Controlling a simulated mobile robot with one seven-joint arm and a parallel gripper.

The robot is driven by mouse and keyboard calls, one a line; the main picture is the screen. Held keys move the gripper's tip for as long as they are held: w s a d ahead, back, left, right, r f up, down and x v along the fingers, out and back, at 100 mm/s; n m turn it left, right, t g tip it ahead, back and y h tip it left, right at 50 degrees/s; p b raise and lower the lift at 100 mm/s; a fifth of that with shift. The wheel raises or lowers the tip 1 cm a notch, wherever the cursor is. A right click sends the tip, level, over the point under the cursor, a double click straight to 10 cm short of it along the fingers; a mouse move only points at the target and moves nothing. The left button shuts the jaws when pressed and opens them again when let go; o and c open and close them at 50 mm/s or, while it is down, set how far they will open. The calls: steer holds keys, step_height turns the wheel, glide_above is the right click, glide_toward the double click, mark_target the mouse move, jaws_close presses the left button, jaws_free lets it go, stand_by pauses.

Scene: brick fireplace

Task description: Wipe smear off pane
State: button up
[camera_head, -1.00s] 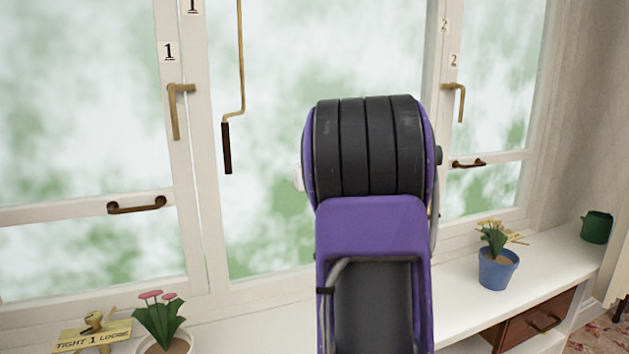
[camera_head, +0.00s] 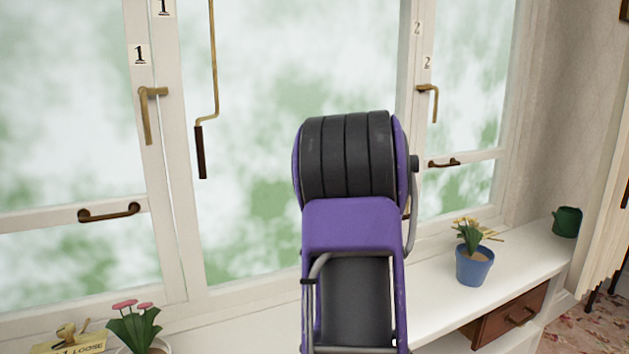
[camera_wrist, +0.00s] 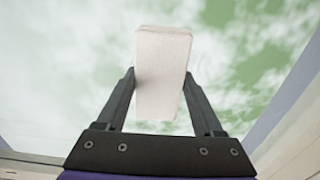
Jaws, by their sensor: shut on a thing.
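My gripper (camera_wrist: 160,95) is shut on a white block (camera_wrist: 163,65), seen in the wrist view with one dark finger on each side of it. The cloudy middle pane (camera_head: 270,70) fills the background there, with white haze and green showing through. I cannot tell whether the block touches the glass. In the head view my purple and black arm stands in front of the middle pane and hides the gripper and block. White haze also covers the left pane (camera_head: 60,100) and the right pane (camera_head: 470,70).
Brass latches (camera_head: 150,110) and a hanging crank rod (camera_head: 208,110) are on the frames. On the white sill (camera_head: 430,300) stand a pink flower pot (camera_head: 135,325), a blue pot (camera_head: 474,266) and a green watering can (camera_head: 567,221). A wooden drawer (camera_head: 510,318) is below.

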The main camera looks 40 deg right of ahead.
steer(key=s+d, duration=0.1)
steer(key=d, duration=0.5)
steer(key=shift+s+d, duration=0.3)
stand_by(0.4)
steer(key=v, duration=0.6)
steer(key=shift+s, duration=0.1)
stand_by(0.4)
steer(key=v, duration=0.3)
steer(key=shift+a, duration=0.1)
stand_by(0.5)
